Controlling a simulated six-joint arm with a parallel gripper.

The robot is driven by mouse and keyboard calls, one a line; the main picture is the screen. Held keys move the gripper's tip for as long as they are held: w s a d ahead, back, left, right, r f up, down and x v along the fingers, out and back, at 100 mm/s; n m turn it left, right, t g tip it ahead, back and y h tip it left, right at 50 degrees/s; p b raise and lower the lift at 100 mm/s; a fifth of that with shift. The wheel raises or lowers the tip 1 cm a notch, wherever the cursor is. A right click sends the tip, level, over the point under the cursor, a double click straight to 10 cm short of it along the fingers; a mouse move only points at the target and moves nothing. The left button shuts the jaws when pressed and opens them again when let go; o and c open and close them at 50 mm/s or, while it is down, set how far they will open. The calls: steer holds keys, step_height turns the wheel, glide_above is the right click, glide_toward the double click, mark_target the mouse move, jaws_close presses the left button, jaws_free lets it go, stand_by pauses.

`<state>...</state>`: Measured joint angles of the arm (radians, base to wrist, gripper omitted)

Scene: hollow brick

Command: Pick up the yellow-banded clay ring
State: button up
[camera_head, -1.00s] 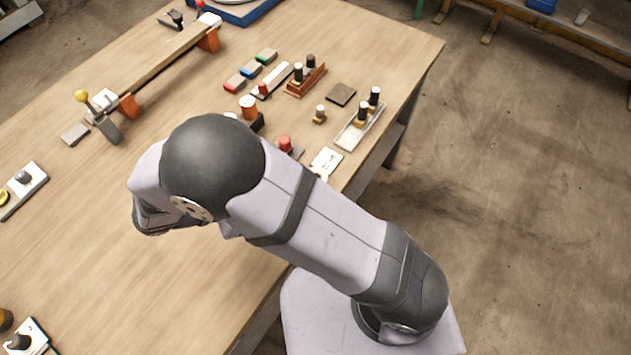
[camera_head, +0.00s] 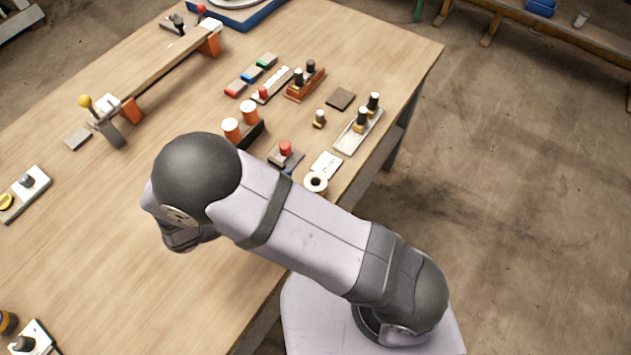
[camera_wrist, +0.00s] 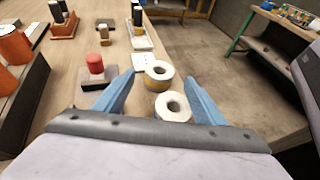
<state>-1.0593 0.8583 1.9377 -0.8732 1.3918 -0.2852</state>
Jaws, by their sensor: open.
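Two clay rings lie near the table's edge in the wrist view. The farther one, the yellow-banded clay ring (camera_wrist: 153,84), has a pale top with a dark hole and a yellow-orange band on its side. In the head view one pale ring (camera_head: 316,182) shows beside my arm; the other ring and my fingers are hidden there.
A red-knobbed block (camera_head: 285,150), a white card (camera_head: 326,165) and a holder with orange cylinders (camera_head: 240,130) stand near the rings. A tray with black-topped pegs (camera_head: 358,130) is farther back. The wooden table (camera_head: 110,215) has a wide clear area at left.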

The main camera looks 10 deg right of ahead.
mark_target(320, 179)
steer(key=shift+p+x, duration=0.9)
steer(key=shift+x, duration=1.25)
steer(key=shift+w+d+f, duration=0.2)
steer(key=shift+w+d, duration=0.05)
steer(key=shift+d, duration=0.25)
steer(key=shift+c, duration=0.3)
steer(key=c, duration=1.1)
steer(key=shift+c, duration=0.2)
steer(key=shift+r, duration=0.15)
